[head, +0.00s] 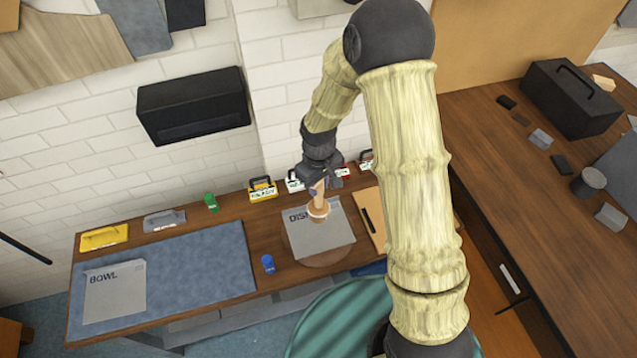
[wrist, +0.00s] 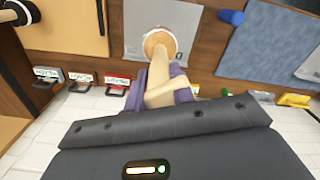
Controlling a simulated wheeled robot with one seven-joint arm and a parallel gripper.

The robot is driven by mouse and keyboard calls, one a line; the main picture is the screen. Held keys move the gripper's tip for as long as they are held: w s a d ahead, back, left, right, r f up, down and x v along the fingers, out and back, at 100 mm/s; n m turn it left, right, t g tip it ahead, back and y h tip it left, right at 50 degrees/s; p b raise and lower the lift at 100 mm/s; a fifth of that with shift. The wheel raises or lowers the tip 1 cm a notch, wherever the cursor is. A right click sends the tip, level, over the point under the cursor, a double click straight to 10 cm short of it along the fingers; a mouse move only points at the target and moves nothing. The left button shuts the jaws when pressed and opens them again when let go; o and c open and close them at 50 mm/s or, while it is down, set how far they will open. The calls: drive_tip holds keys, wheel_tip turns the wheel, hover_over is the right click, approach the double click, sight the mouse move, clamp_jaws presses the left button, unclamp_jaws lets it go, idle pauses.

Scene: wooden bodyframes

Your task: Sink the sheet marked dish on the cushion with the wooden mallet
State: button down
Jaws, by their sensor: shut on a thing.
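The grey sheet marked DISH (head: 335,238) lies on the wooden bench over a round brown cushion (head: 328,258), whose edge shows below the sheet. The sheet also shows in the wrist view (wrist: 138,40). My gripper (head: 318,184) is shut on the wooden mallet's handle. In the wrist view its purple fingers (wrist: 160,90) are on either side of the pale handle. The mallet (head: 318,210) points down, with its round head (wrist: 159,43) over the sheet's upper middle. I cannot tell whether the head touches the sheet. The sheet looks mostly flat, and the mallet hides part of its lettering.
A sheet marked BOWL (head: 114,292) lies on a blue mat (head: 200,262) at left. A tan board (head: 371,215) with a black tool lies right.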

drive_tip(key=s+d+r, duration=0.2)
drive_tip(key=s, duration=0.6)
drive_tip(key=shift+s+d+b, duration=0.25)
drive_tip(key=shift+s+b, duration=0.05)
